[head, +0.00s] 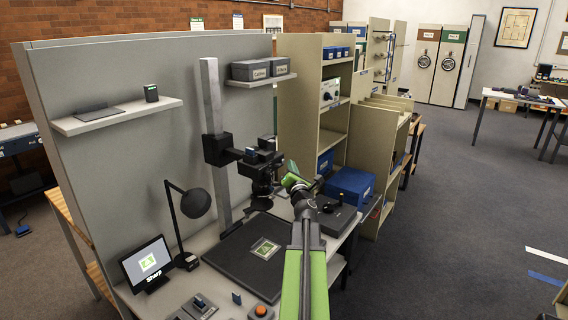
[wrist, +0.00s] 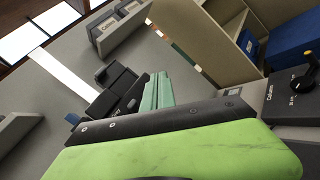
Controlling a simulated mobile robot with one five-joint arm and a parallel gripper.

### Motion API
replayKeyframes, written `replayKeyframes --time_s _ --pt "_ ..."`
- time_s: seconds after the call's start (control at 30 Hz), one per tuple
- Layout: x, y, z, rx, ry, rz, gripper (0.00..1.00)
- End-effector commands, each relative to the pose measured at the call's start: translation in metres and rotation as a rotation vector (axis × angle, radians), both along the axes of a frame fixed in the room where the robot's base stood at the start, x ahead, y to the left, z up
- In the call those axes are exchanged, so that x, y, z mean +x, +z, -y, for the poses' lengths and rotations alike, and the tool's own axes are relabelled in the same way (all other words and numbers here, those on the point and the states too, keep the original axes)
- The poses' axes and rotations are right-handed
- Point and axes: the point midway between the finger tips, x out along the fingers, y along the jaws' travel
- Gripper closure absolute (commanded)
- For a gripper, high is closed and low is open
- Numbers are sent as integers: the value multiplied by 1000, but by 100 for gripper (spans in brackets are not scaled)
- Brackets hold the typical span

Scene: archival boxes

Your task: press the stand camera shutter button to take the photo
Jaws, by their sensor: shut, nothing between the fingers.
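The stand camera (head: 262,172) is black and hangs from a grey upright column (head: 213,120) over a dark baseboard (head: 236,270). Its black body (wrist: 118,90) also shows in the wrist view, behind and left of my fingers. I cannot make out a shutter button on it for certain. My gripper (head: 291,178) is just right of the camera in the head view; I cannot tell if they touch. In the wrist view my gripper (wrist: 158,85) shows its pale green fingers together and empty. A print with a green picture (head: 265,249) lies on the baseboard.
A small monitor (head: 147,264) reading "Sharp" and a black lamp (head: 194,204) stand left of the baseboard. An orange button (head: 261,311) sits at the bench front. A black control box (head: 336,213) and a blue box (head: 350,186) are to the right.

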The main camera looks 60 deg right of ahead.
Motion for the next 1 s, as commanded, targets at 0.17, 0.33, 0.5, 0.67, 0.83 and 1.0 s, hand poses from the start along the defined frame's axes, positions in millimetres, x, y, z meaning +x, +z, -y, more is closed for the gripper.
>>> replayKeyframes --time_s 0.17,0.33,0.5,0.67,0.83,1.0 --pt "1 0 0 0 0 0 100" --pt "6 0 0 0 1 1 100" --pt "9 0 0 -1 1 0 100" --pt "9 0 0 -1 1 0 100" --pt "10 0 0 0 1 0 100" --pt "12 0 0 0 1 0 100"
